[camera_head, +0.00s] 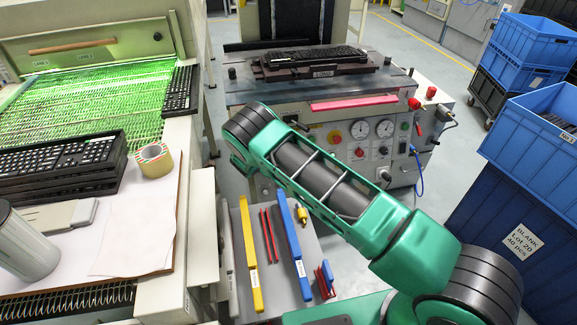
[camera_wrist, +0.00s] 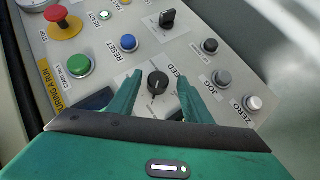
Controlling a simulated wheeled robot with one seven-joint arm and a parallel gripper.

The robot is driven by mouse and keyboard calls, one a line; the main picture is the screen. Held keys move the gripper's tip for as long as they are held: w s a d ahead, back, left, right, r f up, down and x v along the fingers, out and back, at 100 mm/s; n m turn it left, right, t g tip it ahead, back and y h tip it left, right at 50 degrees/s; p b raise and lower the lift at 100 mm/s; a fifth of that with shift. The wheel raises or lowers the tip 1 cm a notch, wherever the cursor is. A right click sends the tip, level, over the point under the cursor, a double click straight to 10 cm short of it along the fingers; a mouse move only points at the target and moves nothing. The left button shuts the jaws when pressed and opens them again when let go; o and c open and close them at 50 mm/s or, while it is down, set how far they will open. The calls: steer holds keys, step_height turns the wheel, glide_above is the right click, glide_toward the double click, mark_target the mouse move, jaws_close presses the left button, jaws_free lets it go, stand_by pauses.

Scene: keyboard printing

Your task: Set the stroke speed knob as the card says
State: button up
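The black round knob (camera_wrist: 157,84) with a pale pointer line sits on the machine's grey panel in the wrist view. A partly covered label ending in "EED" stands just right of it. My gripper (camera_wrist: 160,77) is open, with one green finger on each side of the knob. Gaps show between the fingers and the knob at the tips; I cannot tell how deep the fingers reach. In the head view my arm covers part of the machine front (camera_head: 335,115), and my gripper is hidden. I cannot make out a card with a setting.
Close around the knob are a black selector switch (camera_wrist: 168,18), a blue button (camera_wrist: 129,43), a green button (camera_wrist: 78,65), a red mushroom button (camera_wrist: 62,22) and a grey JOG button (camera_wrist: 222,77). Blue crates (camera_head: 535,135) stand right; a keyboard rack (camera_head: 65,165) lies left.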

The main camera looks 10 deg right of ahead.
steer(key=v, duration=1)
steer(key=shift+s+a+r, duration=0.2)
steer(key=shift+d+r, duration=0.1)
